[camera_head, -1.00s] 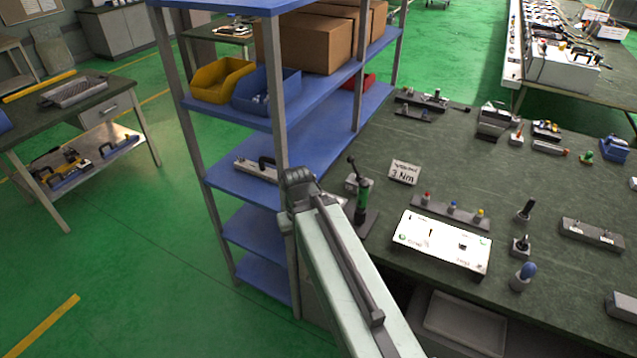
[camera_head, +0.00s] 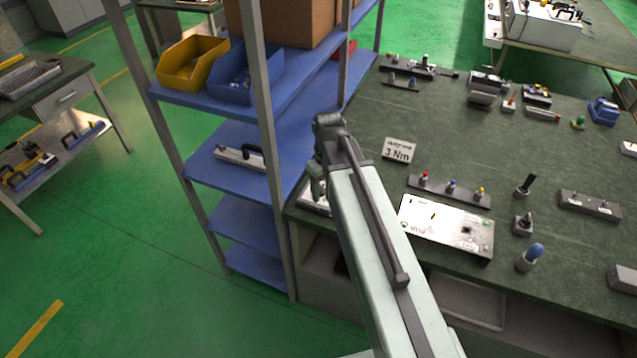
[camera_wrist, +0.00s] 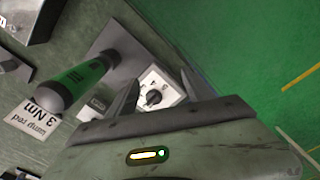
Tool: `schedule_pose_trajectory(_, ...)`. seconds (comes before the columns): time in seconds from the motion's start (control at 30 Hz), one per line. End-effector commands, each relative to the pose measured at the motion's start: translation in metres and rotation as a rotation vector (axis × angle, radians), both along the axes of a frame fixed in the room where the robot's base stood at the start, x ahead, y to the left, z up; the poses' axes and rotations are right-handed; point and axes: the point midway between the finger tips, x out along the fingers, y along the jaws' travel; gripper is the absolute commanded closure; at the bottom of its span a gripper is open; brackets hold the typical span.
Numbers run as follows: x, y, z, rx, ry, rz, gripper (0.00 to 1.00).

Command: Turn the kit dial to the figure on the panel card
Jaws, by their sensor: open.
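The dial (camera_wrist: 153,97) is a small dark knob on a white plate with figures around it, in the wrist view. Its figures are too small to read surely. My gripper (camera_wrist: 160,77) is open, its fingers either side of the dial in the picture, with nothing held; I cannot tell how far above it they are. In the head view my arm hides the dial.
A blue shelf rack (camera_head: 215,170) stands left of the bench (camera_head: 560,245). A white panel (camera_head: 445,228) and a strip with coloured knobs (camera_head: 449,192) lie to the right of my arm.

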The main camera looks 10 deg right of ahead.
Motion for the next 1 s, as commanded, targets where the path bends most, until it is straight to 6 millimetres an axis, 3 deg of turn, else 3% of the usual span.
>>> schedule_pose_trajectory(0.03,0.034,-0.001,0.004,0.0,0.0,0.125,0.4)
schedule_pose_trajectory(0.1,0.06,-0.002,0.005,0.0,0.0,0.298,0.4)
schedule_pose_trajectory(0.23,0.088,-0.004,0.007,0.0,0.0,0.512,0.4)
schedule_pose_trajectory(0.57,0.089,-0.005,-0.006,0.0,0.0,0.566,0.4)
schedule_pose_trajectory(1.0,0.089,-0.006,-0.073,0.0,0.0,0.563,0.4)
